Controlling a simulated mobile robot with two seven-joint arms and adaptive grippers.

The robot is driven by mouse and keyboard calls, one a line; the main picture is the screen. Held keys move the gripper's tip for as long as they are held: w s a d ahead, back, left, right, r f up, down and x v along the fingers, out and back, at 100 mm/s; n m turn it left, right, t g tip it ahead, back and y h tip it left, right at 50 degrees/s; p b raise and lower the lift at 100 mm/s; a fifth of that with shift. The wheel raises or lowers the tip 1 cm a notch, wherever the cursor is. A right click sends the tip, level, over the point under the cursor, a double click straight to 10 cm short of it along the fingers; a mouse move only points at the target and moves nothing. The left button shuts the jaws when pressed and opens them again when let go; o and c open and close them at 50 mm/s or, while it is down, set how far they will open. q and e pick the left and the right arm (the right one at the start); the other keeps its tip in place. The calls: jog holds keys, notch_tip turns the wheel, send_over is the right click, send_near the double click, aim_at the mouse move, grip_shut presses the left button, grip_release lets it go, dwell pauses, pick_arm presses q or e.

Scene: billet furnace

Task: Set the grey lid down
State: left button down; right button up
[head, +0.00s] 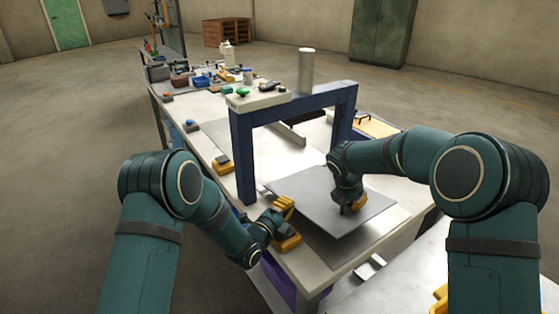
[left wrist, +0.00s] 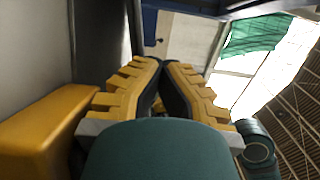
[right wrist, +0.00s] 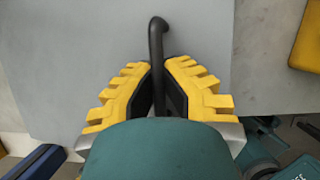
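The grey lid (head: 306,192) is a flat square plate with a black bar handle (right wrist: 157,40). In the head view it is over the front of the white bench, beside the blue frame. A shadow under its front edge suggests it hangs a little above the bench top. My right gripper (head: 352,207) is above the lid; in the right wrist view its yellow fingers (right wrist: 158,66) close around the handle. My left gripper (head: 285,204) is at the lid's left edge. In the left wrist view its fingertips (left wrist: 160,62) meet, with nothing seen between them.
The blue frame (head: 243,165) stands behind the lid, with a grey cylinder (head: 306,72) on top. A yellow-and-dark block (head: 287,242) sits on the bench under my left gripper; another (head: 222,165) is farther back. Small items crowd the bench's far end. Bare bench (head: 325,258) shows in front.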

pick_arm(q)
jog(key=c, duration=1.5)
grip_release()
jog(key=shift+s+f, duration=0.25)
jog(key=shift+f, duration=0.5)
pick_arm(e)
jog(key=o, duration=0.5)
pick_arm(q)
jog(key=shift+a, duration=0.1)
pick_arm(e)
jog(key=shift+f, duration=0.1)
pick_arm(q)
jog(key=shift+s+a+f, duration=0.15)
jog(key=shift+s+a, duration=0.1)
jog(key=shift+s, duration=0.1)
pick_arm(e)
jog(key=shift+w+d+f, duration=0.15)
jog(key=shift+w+d, duration=0.05)
pick_arm(q)
jog(key=v, duration=0.4)
jog(key=r+v, duration=0.1)
jog(key=v, duration=0.2)
jog(key=shift+w, duration=0.1)
pick_arm(e)
jog(key=shift+a, duration=0.2)
pick_arm(q)
jog(key=shift+d+r, duration=0.15)
jog(key=shift+r, duration=0.2)
pick_arm(e)
jog(key=v, duration=1.2)
